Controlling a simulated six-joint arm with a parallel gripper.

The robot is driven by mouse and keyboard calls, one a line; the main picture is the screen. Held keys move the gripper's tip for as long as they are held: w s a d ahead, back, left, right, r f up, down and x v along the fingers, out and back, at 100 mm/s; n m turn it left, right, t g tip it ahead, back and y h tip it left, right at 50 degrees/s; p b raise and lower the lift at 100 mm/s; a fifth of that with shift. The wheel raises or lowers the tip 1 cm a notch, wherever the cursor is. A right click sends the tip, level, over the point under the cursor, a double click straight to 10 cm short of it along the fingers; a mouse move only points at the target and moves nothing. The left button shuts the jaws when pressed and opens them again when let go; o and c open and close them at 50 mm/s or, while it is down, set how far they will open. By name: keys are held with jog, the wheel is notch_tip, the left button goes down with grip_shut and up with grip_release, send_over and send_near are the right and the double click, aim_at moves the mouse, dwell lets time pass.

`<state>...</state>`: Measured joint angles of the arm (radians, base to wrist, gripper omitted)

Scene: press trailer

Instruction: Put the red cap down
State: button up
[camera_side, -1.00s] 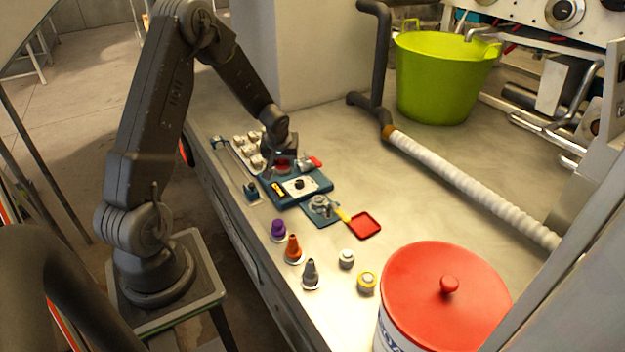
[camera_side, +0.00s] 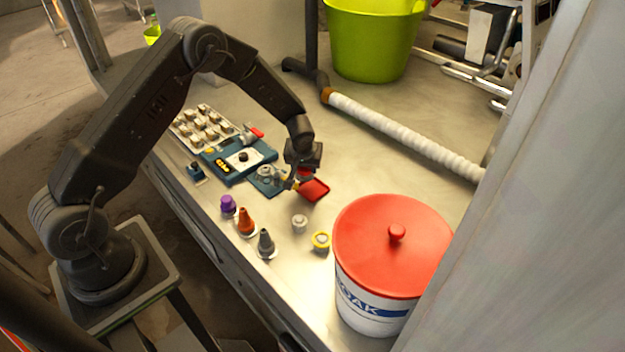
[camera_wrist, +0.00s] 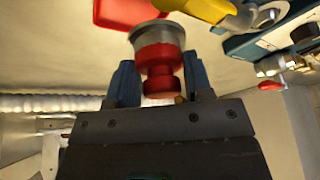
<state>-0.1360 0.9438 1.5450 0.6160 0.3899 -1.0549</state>
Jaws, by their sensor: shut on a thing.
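The red cap (camera_wrist: 160,72), with a grey rim at its far end, is between the two blue fingers of my gripper (camera_wrist: 158,66). In the side view, my gripper (camera_side: 303,165) points down, and a bit of the red cap (camera_side: 305,172) shows beneath it. The cap appears raised off the bench, beside or partly over the near side of a small red square tray (camera_side: 316,190). The red tray (camera_wrist: 125,14) also shows beyond the cap in the wrist view. I cannot tell the exact height of the cap.
A blue box (camera_side: 238,160) and a block with a metal fitting (camera_side: 265,177) lie left of the gripper. Purple (camera_side: 228,204), orange (camera_side: 246,220) and grey (camera_side: 266,242) nozzles stand in front. A red-lidded bucket (camera_side: 390,240) stands right; bare bench lies behind the tray.

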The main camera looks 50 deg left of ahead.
aim_at(312, 176)
jog(key=shift+w+d+f, duration=0.6)
jog(key=shift+d, duration=0.2)
jog(key=shift+d+f, duration=0.1)
jog(key=shift+f, duration=0.15)
jog(key=shift+w+f, duration=0.1)
jog(key=shift+f, duration=1.7)
jog(key=shift+f, duration=0.1)
jog(key=o, duration=1.2)
jog(key=shift+o, duration=0.2)
